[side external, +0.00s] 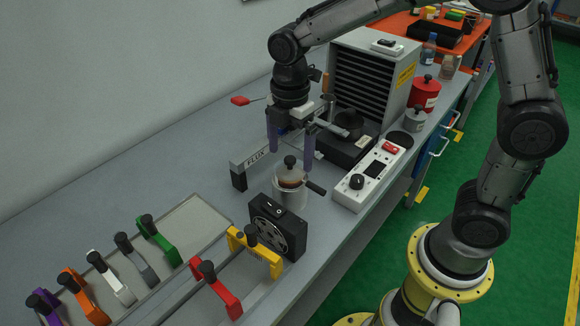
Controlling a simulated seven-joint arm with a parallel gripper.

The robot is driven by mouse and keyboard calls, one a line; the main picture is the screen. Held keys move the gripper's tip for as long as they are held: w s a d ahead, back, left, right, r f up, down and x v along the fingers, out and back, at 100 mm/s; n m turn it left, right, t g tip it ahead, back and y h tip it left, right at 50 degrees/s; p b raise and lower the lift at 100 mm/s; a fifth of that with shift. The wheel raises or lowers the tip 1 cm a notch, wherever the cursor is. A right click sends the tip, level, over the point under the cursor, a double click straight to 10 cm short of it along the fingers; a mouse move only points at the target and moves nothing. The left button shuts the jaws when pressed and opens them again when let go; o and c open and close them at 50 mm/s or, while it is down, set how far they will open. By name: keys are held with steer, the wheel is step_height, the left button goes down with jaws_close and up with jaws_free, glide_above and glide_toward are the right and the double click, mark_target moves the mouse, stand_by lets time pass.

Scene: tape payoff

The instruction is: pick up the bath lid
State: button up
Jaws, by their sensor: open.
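The bath lid (291,178) is a brownish disc with a black knob (290,161) on top. It sits on a small silver pot (290,194) with a dark side handle (316,188), beside the FLUX label bar (256,161). My gripper (291,160) points down over the pot, open, with its two purplish fingers apart. In this view one finger appears on each side of the knob. I cannot tell whether either finger touches it or how they line up in depth.
A black fan unit (278,227) stands close in front of the pot. A white control box (367,178) is to the right. A black unit (343,146) and grey louvred cabinet (372,80) stand behind. Coloured handled pieces (158,239) fill the front left. Bare bench lies left.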

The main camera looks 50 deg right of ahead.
steer(key=shift+f, duration=1.35)
steer(key=c, duration=1)
steer(key=shift+c, duration=0.2)
